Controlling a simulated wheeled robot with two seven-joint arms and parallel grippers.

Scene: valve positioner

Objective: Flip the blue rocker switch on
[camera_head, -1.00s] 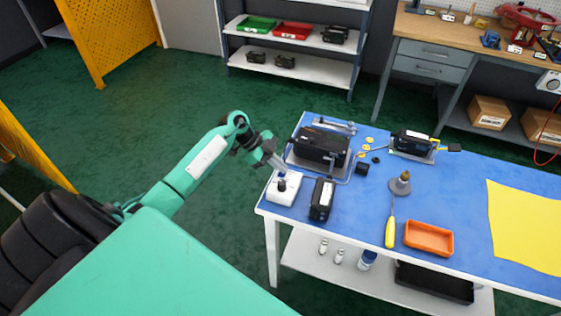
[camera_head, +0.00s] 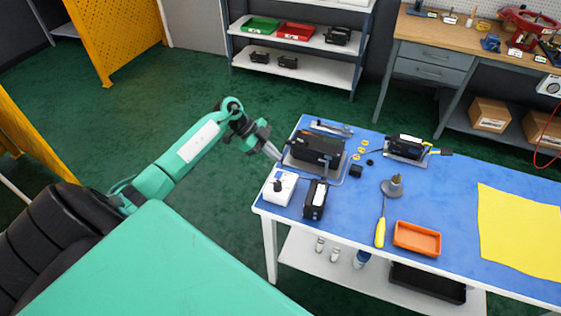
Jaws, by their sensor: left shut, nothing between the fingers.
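A small white box (camera_head: 279,188) with a black knob-like part on top sits at the left front corner of the blue-topped table (camera_head: 345,225). I cannot make out a blue rocker switch at this size; any such switch on the devices is too small to tell. My left gripper (camera_head: 276,156) is shut and empty. It hangs at the table's left edge, up-picture from the white box and left of a large black device (camera_head: 317,147) on a tray, and seems apart from the box. My right gripper is not in view.
A smaller black device (camera_head: 315,200) stands right of the white box. An orange tray (camera_head: 417,239), a yellow-handled screwdriver (camera_head: 380,232) and a yellow sheet (camera_head: 520,232) lie farther right. Another black device (camera_head: 407,146) is at the back. Open floor lies left of the table.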

